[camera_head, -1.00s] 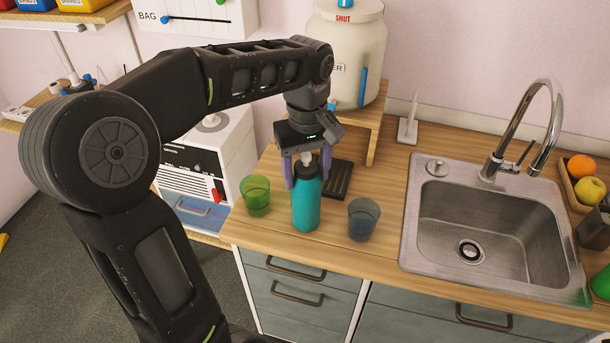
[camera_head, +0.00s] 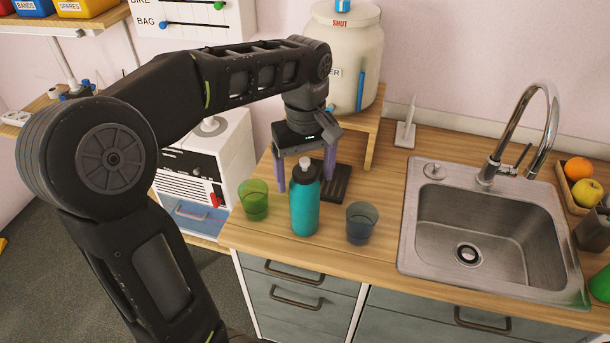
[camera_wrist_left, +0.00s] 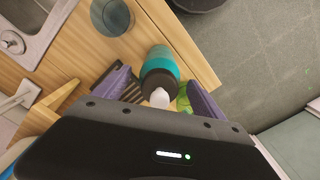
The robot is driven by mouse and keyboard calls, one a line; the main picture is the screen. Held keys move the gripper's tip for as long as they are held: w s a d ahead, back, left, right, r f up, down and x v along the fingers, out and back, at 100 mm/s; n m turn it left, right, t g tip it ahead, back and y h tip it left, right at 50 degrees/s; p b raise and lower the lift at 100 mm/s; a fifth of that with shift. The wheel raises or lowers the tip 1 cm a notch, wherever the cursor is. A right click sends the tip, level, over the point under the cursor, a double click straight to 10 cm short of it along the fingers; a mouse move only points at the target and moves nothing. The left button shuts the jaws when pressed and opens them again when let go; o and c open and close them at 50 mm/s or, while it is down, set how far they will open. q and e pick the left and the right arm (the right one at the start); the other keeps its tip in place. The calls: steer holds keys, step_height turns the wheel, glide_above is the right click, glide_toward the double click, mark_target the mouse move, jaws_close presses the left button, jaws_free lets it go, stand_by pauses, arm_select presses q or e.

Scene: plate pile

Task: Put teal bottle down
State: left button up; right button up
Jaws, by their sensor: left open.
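The teal bottle (camera_head: 305,205) stands upright on the wooden counter, with a dark collar and a white cap. It also shows in the left wrist view (camera_wrist_left: 160,60), beyond the fingers. My left gripper (camera_head: 304,176) is open, its purple fingers spread wide just behind the bottle's upper part. I cannot tell whether either finger touches the bottle. The left gripper also shows in its wrist view (camera_wrist_left: 158,88), with nothing held. My right gripper is not in view.
A green glass (camera_head: 254,201) stands left of the bottle and a blue-grey glass (camera_head: 361,223) right of it. A dark slotted pad (camera_head: 336,183) lies behind. The sink (camera_head: 485,225) is on the right. The counter's front edge is close.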

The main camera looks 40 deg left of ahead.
mark_target(305, 160)
arm_select(q)
step_height(305, 160, up, 6)
steer(key=shift+p, duration=1.1)
steer(key=shift+r+p, duration=0.45)
steer(key=shift+f, duration=0.1)
